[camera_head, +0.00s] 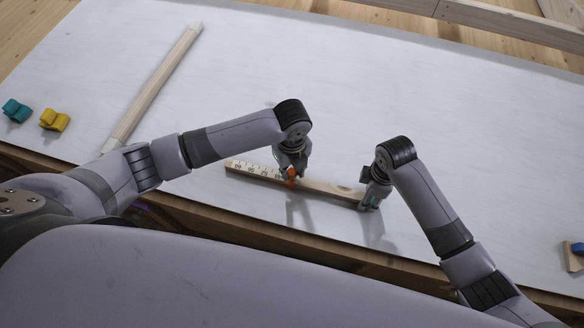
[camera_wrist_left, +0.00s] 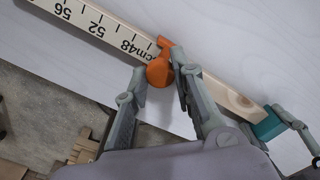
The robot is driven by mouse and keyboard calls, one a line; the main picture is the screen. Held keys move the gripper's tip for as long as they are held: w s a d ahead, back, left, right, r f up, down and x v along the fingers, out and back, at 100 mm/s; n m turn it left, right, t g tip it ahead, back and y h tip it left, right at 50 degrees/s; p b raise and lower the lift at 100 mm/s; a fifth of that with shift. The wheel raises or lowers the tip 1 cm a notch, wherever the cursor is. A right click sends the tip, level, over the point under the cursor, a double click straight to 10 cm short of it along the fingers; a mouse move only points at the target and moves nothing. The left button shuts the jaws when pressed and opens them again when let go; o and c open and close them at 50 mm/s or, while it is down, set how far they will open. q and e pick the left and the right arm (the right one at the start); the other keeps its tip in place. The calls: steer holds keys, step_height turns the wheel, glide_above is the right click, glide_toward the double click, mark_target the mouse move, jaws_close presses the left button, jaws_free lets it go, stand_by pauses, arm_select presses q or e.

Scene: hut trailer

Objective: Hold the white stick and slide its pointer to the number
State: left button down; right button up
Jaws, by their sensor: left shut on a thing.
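The stick (camera_head: 262,174) is a pale wooden bar with a printed scale on its left part, lying on the white table top. An orange pointer (camera_head: 290,174) sits on it. In the left wrist view the stick (camera_wrist_left: 226,92) shows 48, 52 and 56, and the orange pointer (camera_wrist_left: 160,70) is just right of the "cm48" print. My left gripper (camera_head: 293,170) is shut on the pointer; its fingers (camera_wrist_left: 160,88) flank it. My right gripper (camera_head: 369,195) is at the stick's right end, around it, with a teal piece (camera_wrist_left: 267,124) there.
A long pale bar (camera_head: 155,90) lies on the white table (camera_head: 330,80) at the left. A teal piece (camera_head: 16,110) and a yellow piece (camera_head: 54,120) lie at the far left. A wooden item with blue (camera_head: 577,250) is at the right edge. The table behind the stick is clear.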

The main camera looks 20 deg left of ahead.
arm_select(q)
steer(key=a, duration=1.2)
arm_select(e)
steer(key=shift+d, duration=0.1)
arm_select(q)
steer(key=c, duration=1.3)
jaws_free()
steer(key=shift+c, duration=0.2)
step_height(320, 180, up, 12)
arm_select(e)
steer(key=o, duration=1.4)
